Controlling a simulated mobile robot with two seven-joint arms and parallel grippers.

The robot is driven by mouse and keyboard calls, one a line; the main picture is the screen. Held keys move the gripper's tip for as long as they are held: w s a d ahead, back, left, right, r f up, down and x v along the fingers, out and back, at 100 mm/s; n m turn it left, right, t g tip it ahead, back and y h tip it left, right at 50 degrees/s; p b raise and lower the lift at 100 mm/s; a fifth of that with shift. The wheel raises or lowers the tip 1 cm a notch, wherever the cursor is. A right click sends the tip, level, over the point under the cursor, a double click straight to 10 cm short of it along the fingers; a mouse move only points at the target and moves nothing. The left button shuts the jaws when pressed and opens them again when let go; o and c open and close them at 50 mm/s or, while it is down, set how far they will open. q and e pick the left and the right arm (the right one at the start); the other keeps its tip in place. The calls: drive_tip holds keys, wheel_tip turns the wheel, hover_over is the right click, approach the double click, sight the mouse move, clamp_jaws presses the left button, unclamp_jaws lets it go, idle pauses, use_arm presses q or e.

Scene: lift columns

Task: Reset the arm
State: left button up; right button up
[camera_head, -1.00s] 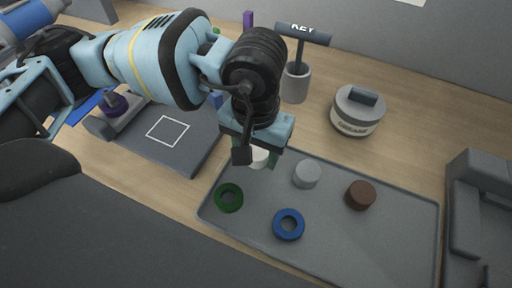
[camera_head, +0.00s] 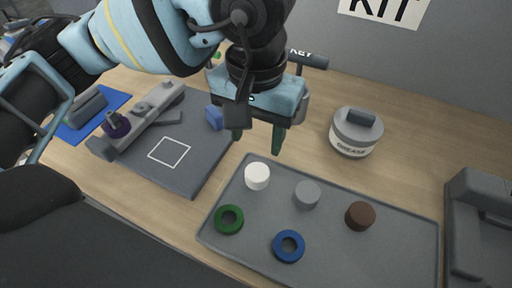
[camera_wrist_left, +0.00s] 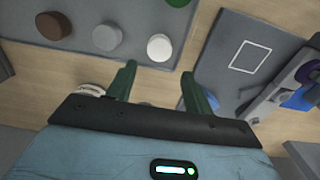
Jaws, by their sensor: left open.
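My left gripper (camera_head: 257,140) is open and empty, with its two green fingers pointing down above the table, behind the tray's upper left part. In the left wrist view its fingers (camera_wrist_left: 160,90) are spread with nothing between them. A white cylinder (camera_head: 257,176) stands on the grey tray (camera_head: 330,245), just in front of the gripper and apart from it. The white cylinder also shows in the left wrist view (camera_wrist_left: 160,47). My right gripper is not in view.
A dark board (camera_head: 200,170) with a white square outline lies left. A grey bin (camera_head: 480,220) stands right.

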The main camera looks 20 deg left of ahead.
use_arm(q)
drive_tip(key=shift+r, duration=0.65)
